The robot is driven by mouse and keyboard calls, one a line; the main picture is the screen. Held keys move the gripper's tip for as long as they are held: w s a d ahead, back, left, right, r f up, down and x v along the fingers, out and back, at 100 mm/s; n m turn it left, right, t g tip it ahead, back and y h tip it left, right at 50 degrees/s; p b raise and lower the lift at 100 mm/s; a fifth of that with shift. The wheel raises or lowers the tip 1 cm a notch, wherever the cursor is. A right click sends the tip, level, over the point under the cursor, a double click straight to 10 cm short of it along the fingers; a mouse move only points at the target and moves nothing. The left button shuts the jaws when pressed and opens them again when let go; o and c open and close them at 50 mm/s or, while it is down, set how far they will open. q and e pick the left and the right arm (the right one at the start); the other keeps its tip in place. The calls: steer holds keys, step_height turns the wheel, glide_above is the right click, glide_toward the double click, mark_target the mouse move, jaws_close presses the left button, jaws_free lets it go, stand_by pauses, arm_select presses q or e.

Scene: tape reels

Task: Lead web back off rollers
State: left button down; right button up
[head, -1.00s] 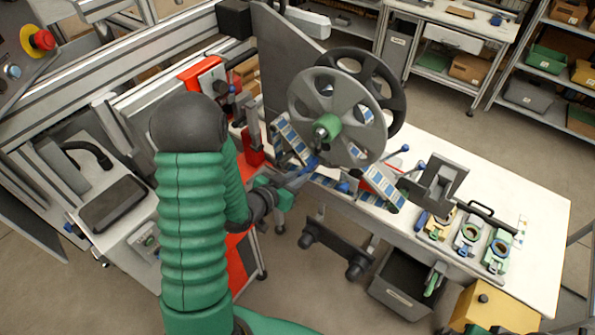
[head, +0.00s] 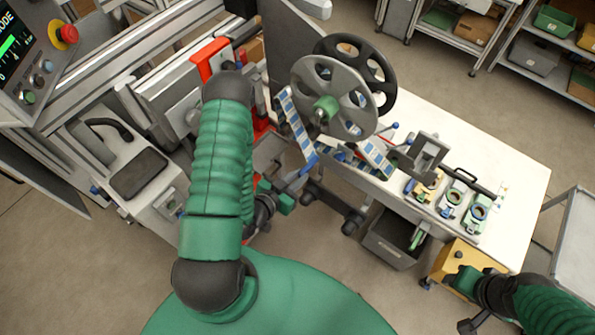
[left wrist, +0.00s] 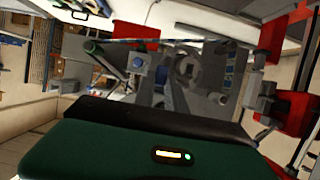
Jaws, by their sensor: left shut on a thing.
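The label web (head: 294,122), a pale strip with blue patches, runs down from the left side of the grey reel (head: 340,95). Its lower end meets my left gripper (head: 308,164), which is shut on it below the reel. Another stretch of web (head: 374,158) slopes down to the right of the reel. The rollers between these stretches are partly hidden. In the left wrist view my green gripper housing fills the bottom, and the fingertips are not clear. My right gripper (head: 463,303) is at the lower right near the yellow box; its jaws are unclear.
A black reel (head: 383,70) stands behind the grey one. A grey bracket (head: 423,155) and several small fixtures (head: 452,197) are on the white bench (head: 520,165). A grey bin (head: 393,240) and a yellow box (head: 462,258) stand below its front edge.

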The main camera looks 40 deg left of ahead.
arm_select(q)
steer(key=w+a, duration=0.9)
steer(key=w, duration=0.4)
steer(key=shift+a+b, duration=0.2)
steer(key=shift+b, duration=0.1)
stand_by(0.9)
